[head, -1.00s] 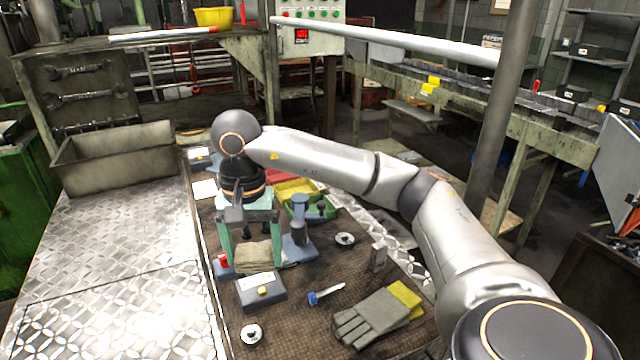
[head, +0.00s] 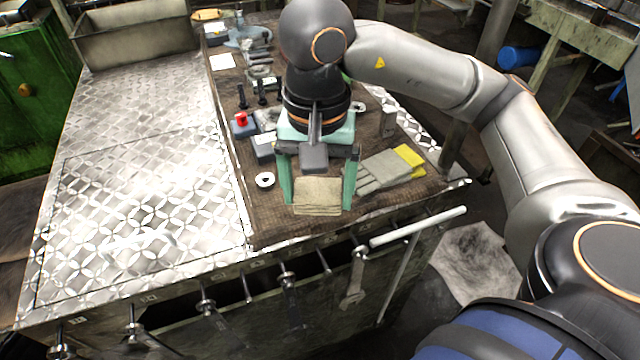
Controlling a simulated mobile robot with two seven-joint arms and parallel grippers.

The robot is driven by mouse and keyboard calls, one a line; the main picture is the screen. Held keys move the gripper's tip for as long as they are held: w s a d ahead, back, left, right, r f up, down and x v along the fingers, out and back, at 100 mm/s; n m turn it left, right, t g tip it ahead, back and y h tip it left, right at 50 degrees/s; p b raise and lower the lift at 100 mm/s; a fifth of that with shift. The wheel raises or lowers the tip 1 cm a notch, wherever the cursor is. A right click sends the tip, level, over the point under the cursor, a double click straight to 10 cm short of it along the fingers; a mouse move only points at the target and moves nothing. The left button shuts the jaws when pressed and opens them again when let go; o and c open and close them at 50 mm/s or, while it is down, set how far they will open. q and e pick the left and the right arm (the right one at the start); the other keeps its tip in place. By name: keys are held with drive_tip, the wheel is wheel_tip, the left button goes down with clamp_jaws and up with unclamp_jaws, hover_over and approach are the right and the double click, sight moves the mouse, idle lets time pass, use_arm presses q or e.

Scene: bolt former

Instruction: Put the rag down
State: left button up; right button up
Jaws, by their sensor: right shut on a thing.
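The rag (head: 318,196) is a folded beige cloth near the front edge of the brown mat on the workbench. My right gripper (head: 318,192) points down, with a green finger on each side of the rag, and is shut on it. The rag is at or just above the mat; I cannot tell whether it touches. My left gripper is not in view.
Grey-and-yellow gloves (head: 388,172) lie just right of the gripper. A white-and-dark ring (head: 265,180) lies to its left, and a box with a red knob (head: 242,122) stands farther back. Bare mat (head: 275,225) shows in front. A metal bin (head: 130,30) stands at the back left.

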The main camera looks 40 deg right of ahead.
drive_tip(key=w+d+f, duration=0.1)
drive_tip(key=w+f, duration=0.1)
drive_tip(key=w+d+f, duration=0.2)
drive_tip(key=w, duration=0.1)
drive_tip(key=w+d+f, duration=0.2)
drive_tip(key=f, duration=0.1)
drive_tip(key=shift+w, duration=0.3)
drive_tip(key=shift+w+d+f, duration=0.15)
drive_tip(key=shift+w+f, duration=0.2)
drive_tip(key=shift+f, duration=0.1)
wheel_tip(320, 180, down, 3)
drive_tip(key=shift+w+d+f+p, duration=0.1)
drive_tip(key=shift+p, duration=0.6)
drive_tip(key=shift+f+b, duration=0.35)
drive_tip(key=o, duration=1.5)
drive_tip(key=shift+r, duration=0.1)
